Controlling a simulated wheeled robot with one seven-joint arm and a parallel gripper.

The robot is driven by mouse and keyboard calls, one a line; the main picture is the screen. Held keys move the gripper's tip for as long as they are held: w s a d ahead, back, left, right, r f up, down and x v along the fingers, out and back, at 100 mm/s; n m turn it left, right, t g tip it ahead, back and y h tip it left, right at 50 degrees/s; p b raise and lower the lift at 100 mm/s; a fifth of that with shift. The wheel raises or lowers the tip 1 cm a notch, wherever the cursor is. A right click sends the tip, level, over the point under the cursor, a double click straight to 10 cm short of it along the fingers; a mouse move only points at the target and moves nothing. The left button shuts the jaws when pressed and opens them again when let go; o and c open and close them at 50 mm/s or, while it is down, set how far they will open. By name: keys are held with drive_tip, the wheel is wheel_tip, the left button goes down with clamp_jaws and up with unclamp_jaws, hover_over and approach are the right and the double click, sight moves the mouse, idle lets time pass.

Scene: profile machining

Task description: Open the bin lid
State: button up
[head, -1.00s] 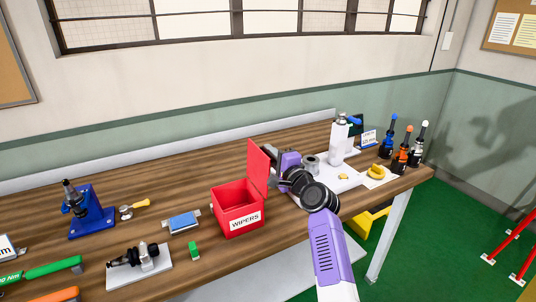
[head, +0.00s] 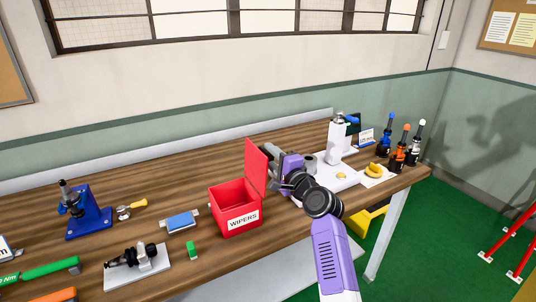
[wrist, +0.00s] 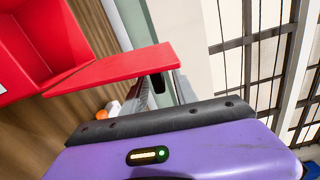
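The red bin (head: 236,222) labelled WIPERS stands on the wooden bench, and its empty-looking inside shows. Its red lid (head: 256,165) stands raised, about upright, along the bin's right side. In the wrist view the lid (wrist: 115,70) is a red panel sloping away from the bin (wrist: 30,50). My gripper (head: 275,155) is just right of the lid, on its outer side, very near it. I cannot tell whether they touch. The fingertips are mostly hidden by the lid and the gripper body, so its opening does not show.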

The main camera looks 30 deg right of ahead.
drive_tip(key=shift+s, duration=2.9)
